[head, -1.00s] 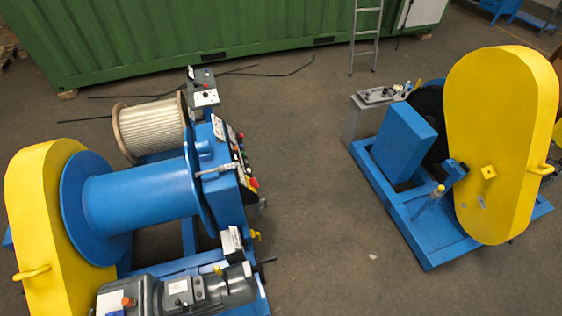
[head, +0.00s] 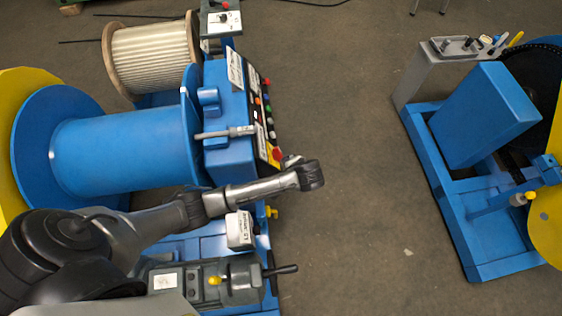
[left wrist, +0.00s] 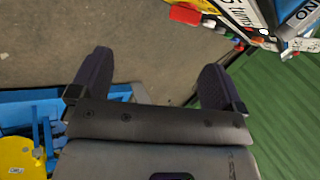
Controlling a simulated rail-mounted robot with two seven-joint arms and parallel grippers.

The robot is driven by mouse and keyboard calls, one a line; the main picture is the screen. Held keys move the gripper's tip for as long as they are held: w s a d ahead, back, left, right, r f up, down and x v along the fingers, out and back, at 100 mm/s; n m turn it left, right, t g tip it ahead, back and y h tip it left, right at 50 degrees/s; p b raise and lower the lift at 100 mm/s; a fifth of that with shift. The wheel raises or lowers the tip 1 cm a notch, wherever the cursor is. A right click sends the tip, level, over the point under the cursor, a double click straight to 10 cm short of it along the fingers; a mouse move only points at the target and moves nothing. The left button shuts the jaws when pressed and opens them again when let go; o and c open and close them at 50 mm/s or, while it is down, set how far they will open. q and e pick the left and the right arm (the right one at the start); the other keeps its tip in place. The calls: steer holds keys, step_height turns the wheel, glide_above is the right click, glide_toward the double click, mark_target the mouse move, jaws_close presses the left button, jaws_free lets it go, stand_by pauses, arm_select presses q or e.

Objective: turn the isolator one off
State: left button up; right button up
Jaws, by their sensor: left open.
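No label reading isolator one is legible, so I cannot tell for certain which switch it is. A red switch on a yellow plate (head: 275,154) sits at the near end of the sloped control panel (head: 262,120) on the left machine. My left gripper (head: 312,176) is just right of and nearer than that switch, apparently above the panel edge, touching nothing. In the left wrist view the gripper (left wrist: 155,88) is open and empty, fingers wide apart over floor. A red part (left wrist: 185,14) shows beyond the fingers at the top. My right gripper is not in view.
A blue drum (head: 125,150) and a rope reel (head: 152,58) stand left of the panel. A grey motor unit with a black lever (head: 282,270) lies below my arm. Another blue frame (head: 470,215) stands at right. The floor between (head: 350,230) is clear.

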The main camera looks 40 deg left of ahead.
mark_target(281, 154)
arm_select(q)
steer(key=w+a+f+b, duration=0.2)
steer(key=a+f, duration=0.1)
steer(key=f, duration=0.1)
steer(key=w+a+f+y+b, duration=0.1)
steer(key=w+a+f+b, duration=0.2)
steer(key=a+f, duration=0.1)
steer(key=w+a+f+y+b, duration=0.1)
steer(key=w+a+f+b, duration=0.1)
steer(key=a+f, duration=0.2)
steer(key=shift+w+f+n, duration=0.3)
steer(key=shift+f, duration=0.15)
steer(key=shift+b+x, duration=0.45)
steer(key=shift+x, duration=0.35)
steer(key=shift+a, duration=0.15)
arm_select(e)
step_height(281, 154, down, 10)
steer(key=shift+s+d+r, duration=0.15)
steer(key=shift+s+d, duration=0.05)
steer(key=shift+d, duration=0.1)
arm_select(q)
steer(key=c, duration=0.9)
steer(key=shift+c, duration=0.2)
